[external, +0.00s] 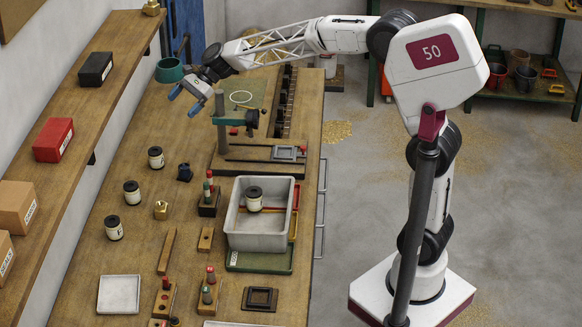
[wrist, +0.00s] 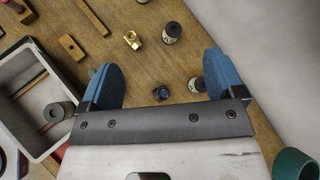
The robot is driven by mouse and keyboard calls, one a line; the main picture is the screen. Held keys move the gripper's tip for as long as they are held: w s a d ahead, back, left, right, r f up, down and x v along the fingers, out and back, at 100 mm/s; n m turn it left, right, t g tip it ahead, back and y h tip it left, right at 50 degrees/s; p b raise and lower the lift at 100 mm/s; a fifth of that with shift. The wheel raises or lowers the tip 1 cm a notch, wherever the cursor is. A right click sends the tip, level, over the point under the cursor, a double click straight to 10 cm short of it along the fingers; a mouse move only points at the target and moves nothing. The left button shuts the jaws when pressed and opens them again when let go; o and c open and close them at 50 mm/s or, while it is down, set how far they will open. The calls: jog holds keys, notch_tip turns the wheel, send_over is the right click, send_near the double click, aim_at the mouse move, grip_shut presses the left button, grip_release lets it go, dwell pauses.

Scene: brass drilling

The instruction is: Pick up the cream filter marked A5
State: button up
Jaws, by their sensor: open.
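Several cream filters with black caps are in view; their marks are too small to read, so I cannot tell which is A5. In the external view three stand on the bench, a far one (external: 155,158), a middle one (external: 132,193) and a near one (external: 114,229). Another filter (external: 254,203) stands inside the grey bin (external: 236,240). The wrist view shows one filter at the top (wrist: 171,34), one partly behind the right finger (wrist: 195,86), and the binned one (wrist: 55,112). My gripper (external: 185,100) is open and empty, above the far end of the bench.
A dark blue fitting (external: 185,172) and a brass nut (external: 161,210) stand near the filters. A drill stand (external: 221,125) and a green cup (external: 170,70) are close to my gripper. A shelf with boxes (external: 53,140) runs along the left wall. Wooden blocks occupy the near bench.

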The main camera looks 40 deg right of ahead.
jog(key=w+a+f+m+y, duration=0.1)
jog(key=w+a+f+m, duration=0.1)
jog(key=w+a, duration=0.3)
jog(key=w+a+f+m+y, duration=0.1)
jog(key=w+a+f+m, duration=0.15)
jog(key=a, duration=0.55)
send_near(132, 185)
jog(key=x, duration=0.2)
jog(key=shift+a+f, duration=0.25)
jog(key=shift+a, duration=0.05)
jog(key=shift+x, duration=1.3)
jog(key=shift+a, duration=0.1)
jog(key=shift+x, duration=2.55)
jog(key=shift+r, duration=0.1)
jog(key=shift+c, duration=0.5)
